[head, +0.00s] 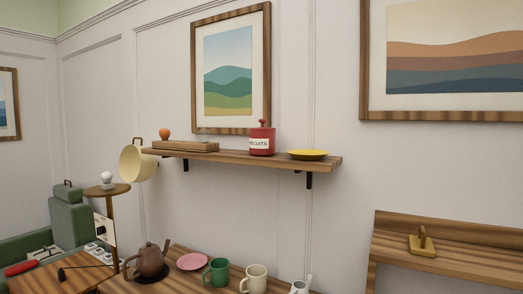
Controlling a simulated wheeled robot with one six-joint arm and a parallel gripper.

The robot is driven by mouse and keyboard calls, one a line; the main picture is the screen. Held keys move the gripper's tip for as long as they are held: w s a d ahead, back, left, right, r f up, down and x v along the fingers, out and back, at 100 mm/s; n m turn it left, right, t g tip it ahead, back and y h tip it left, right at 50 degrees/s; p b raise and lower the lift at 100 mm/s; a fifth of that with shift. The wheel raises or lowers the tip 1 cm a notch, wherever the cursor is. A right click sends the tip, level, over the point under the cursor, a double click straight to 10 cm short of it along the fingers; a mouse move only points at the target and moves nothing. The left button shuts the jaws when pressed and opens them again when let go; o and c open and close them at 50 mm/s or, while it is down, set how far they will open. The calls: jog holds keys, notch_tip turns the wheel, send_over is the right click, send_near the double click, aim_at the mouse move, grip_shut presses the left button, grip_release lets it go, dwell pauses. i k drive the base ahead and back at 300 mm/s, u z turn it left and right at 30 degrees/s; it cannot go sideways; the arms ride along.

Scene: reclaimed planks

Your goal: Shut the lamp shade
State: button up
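The cream lamp shade (133,163) is at the left, tipped on its side with its round opening facing left and a small brown handle on its upper edge. It stands open, up and to the right of the white bulb (107,178), which is uncovered. The bulb sits on a small round wooden top (105,190) on a thin wooden post. The hinge between shade and stand is too small to make out. My gripper is not in view.
A wall shelf (225,156) with a red biscuit tin (262,139) and yellow plate (307,155) is right of the shade. Below, a wooden table (180,256) holds a brown teapot (149,261) and mugs.

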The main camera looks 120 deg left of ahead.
aim_at(134, 166)
jog(key=i, duration=0.2)
jog(key=u, duration=4.6)
jog(key=i, duration=0.5)
jog(key=z, duration=0.05)
jog(key=k, duration=0.55)
jog(key=u, duration=0.9)
jog(key=i, duration=1.2)
jog(key=z, duration=0.65)
jog(key=i, duration=0.45)
jog(key=z, duration=0.55)
